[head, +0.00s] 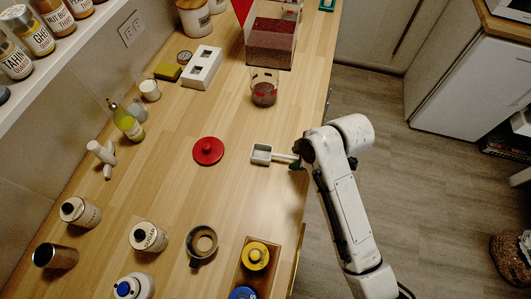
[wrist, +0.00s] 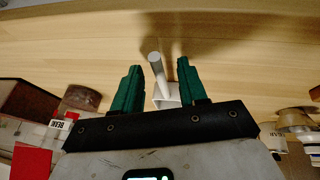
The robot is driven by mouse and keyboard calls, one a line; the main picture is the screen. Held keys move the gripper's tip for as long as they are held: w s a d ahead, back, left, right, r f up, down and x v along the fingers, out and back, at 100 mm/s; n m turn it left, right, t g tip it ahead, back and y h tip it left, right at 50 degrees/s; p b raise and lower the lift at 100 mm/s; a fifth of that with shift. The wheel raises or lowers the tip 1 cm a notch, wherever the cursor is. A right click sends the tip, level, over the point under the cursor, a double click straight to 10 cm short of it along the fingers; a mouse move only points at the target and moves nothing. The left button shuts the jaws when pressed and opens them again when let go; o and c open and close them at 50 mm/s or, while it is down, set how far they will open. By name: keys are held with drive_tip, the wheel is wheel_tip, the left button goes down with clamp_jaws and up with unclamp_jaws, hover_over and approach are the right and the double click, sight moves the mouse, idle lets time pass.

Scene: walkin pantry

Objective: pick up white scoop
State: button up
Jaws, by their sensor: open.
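The white scoop (head: 261,153) lies on the wooden counter in the head view, its square bowl to the left and its handle pointing right toward my arm. My gripper (head: 296,163) is at the handle's right end, near the counter's right edge. In the wrist view the scoop (wrist: 156,68) shows its round handle between the two green fingers of my gripper (wrist: 158,80). The fingers are open, with gaps on both sides of the handle. Part of the bowl is hidden behind the gripper body.
A red lid (head: 208,151) lies left of the scoop. A clear dispenser (head: 270,45) stands behind it. A dark-rimmed cup (head: 202,243), a sugar jar (head: 149,237) and a wooden tray (head: 276,258) are in front. The counter around the scoop is clear.

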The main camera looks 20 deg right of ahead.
drive_tip(key=shift+c, duration=0.2)
clamp_jaws()
drive_tip(key=shift+r, duration=0.1)
idle(0.4)
